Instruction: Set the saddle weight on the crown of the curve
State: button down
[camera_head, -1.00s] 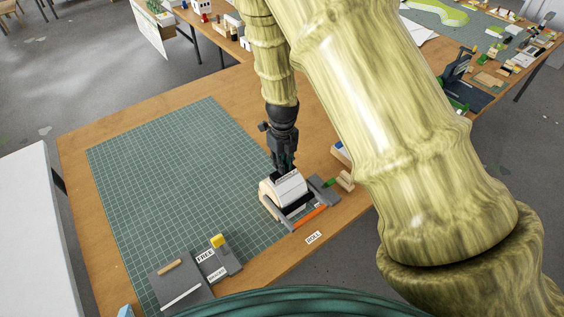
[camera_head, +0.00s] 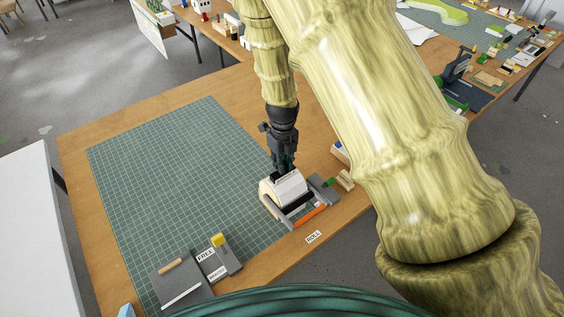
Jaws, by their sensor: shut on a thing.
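My gripper (camera_head: 284,170) is at the end of the black wrist, pointing down over the right front part of the green mat. It is shut on a small dark piece, apparently the saddle weight, mostly hidden by the fingers. Directly under the fingertips is a curved block (camera_head: 287,190) with a white top and a cream side, apparently the curve. The gripper is at the upper edge of its rounded top. I cannot tell whether the held piece touches the block. A black bar and grey rails (camera_head: 271,214) lie along the block's front and side.
An orange strip (camera_head: 311,216) and a ROLL label (camera_head: 313,237) lie in front of the block. Small wooden pieces (camera_head: 345,180) lie to its right. Grey trays with a FREE label (camera_head: 206,255) stand at the front left. The green mat (camera_head: 165,170) is clear across its middle.

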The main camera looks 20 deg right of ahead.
dwell(0.7)
jog(key=c, duration=1.3)
grip_release()
jog(key=shift+f, duration=0.1)
jog(key=shift+r+p, duration=1.1)
jog(key=shift+r, duration=2.45)
